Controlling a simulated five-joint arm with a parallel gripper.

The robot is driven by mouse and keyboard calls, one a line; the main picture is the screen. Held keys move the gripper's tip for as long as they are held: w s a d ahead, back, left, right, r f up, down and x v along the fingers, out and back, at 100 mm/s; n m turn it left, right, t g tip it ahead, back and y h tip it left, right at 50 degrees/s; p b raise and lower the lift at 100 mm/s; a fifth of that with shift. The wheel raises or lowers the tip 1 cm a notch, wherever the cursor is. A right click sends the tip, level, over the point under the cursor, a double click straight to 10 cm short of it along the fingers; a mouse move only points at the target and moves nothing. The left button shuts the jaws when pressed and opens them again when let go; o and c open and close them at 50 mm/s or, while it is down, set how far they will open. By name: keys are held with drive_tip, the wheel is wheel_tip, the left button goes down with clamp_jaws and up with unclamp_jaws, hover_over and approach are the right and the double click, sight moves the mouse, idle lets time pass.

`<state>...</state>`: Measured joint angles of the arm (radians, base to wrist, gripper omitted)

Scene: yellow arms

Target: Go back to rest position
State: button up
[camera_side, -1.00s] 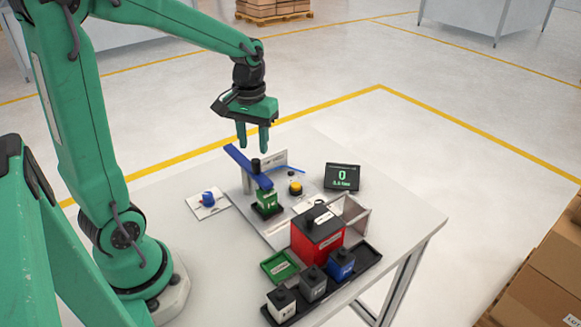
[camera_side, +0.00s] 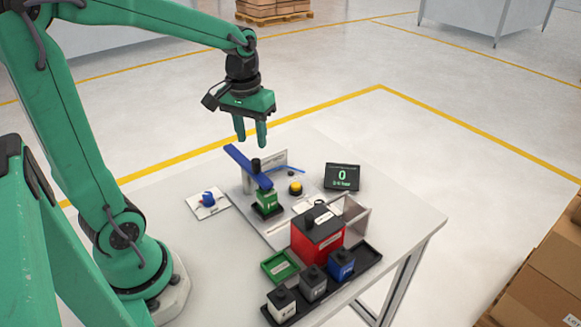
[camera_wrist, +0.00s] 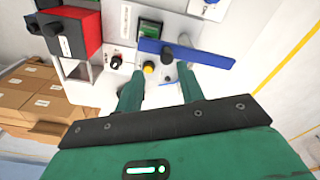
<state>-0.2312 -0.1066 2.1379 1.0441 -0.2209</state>
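My gripper (camera_side: 251,130) hangs in the air above the back of the white table, with its two green fingers apart and nothing between them. In the wrist view my gripper (camera_wrist: 160,95) also shows its fingers spread over the work. Below it a blue bar (camera_side: 247,166) lies across a black knob at the station. A green block (camera_side: 266,200) sits in a black holder under the bar. The blue bar (camera_wrist: 187,54) and the green block (camera_wrist: 150,28) also show in the wrist view. No contact with the gripper shows.
A red box (camera_side: 317,240), a green tray (camera_side: 279,266) and a black tray (camera_side: 368,262) with white, grey and blue blocks stand at the front. A yellow button (camera_side: 295,188), a display (camera_side: 342,177) and a blue knob (camera_side: 208,199) are nearby. Air around the gripper is clear.

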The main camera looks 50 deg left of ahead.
drive_tip(key=s+d+r+m+t, duration=0.4)
drive_tip(key=s+d, duration=0.3)
drive_tip(key=s, duration=0.2)
drive_tip(key=shift+d+r+m+t, duration=0.2)
drive_tip(key=shift+m+t, duration=0.2)
drive_tip(key=shift+m, duration=0.2)
drive_tip(key=shift+o, duration=0.2)
